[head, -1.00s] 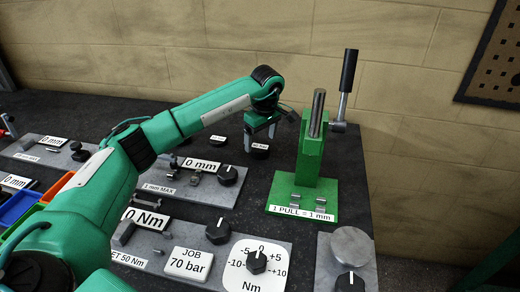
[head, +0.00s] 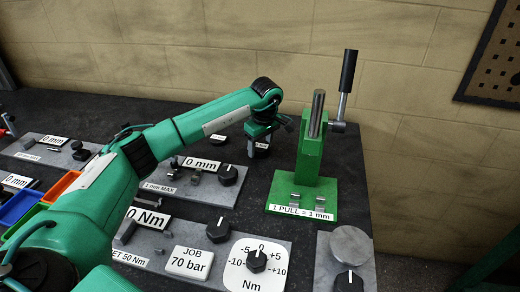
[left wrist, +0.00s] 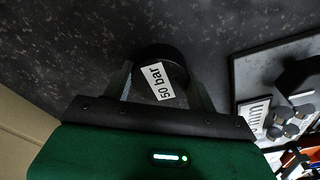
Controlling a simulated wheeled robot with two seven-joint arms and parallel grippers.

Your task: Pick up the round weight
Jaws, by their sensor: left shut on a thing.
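The round weight is a short black cylinder with a white label reading "50 bar" in the left wrist view (left wrist: 160,62). My left gripper (left wrist: 162,88) is shut on it, with one finger on each side. In the head view the gripper (head: 260,140) is at the back of the bench, just left of the green jack, and the weight (head: 262,149) shows partly between its fingers. I cannot tell whether the weight is clear of the bench top. A second dark round piece with a white label (head: 218,140) stands to the left. My right gripper is not in view.
The green trolley jack (head: 308,160) with its upright lever (head: 347,75) stands close to the right of the gripper. Grey plates with knobs (head: 195,185) and a "JOB 70 bar" sign (head: 188,263) lie nearer. The wall (head: 180,50) is behind the bench.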

